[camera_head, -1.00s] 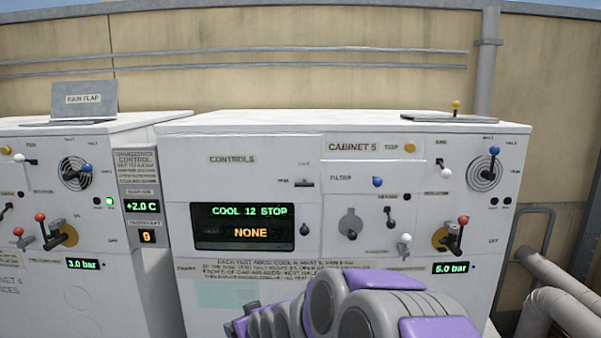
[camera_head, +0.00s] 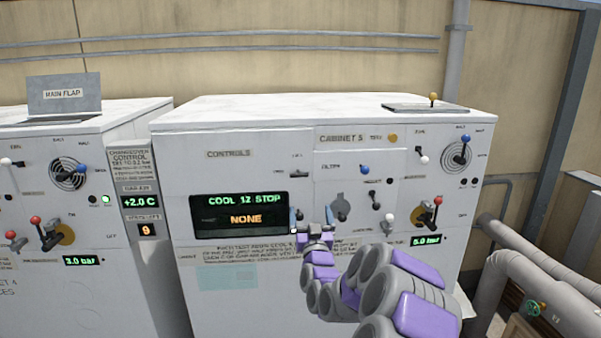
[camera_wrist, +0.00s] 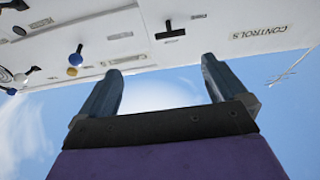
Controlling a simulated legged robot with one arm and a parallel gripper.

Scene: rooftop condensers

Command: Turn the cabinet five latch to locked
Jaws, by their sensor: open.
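Cabinet five (camera_head: 225,290) is the white cabinet with a "CABINET 5" label on its front panel. A small dark lever handle (camera_head: 302,173) is on the upper middle of the front; it also shows in the wrist view (camera_wrist: 170,31). A grey round fitting with a handle (camera_head: 342,207) and a dark lever (camera_head: 374,204) are right of the display. Small labels are too blurred to tell which part is the latch. My gripper (camera_head: 311,220) is open and empty, in front of the panel just right of the display. Its two fingers also show in the wrist view (camera_wrist: 162,68), apart.
The display (camera_head: 238,215) reads "COOL 12 STOP" and "NONE". A white-knobbed lever (camera_head: 388,218), a red-knobbed lever (camera_head: 437,202) and a blue knob (camera_head: 364,169) are right of my gripper. Another cabinet (camera_head: 75,285) stands at left. Pipes (camera_head: 495,270) run along the right.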

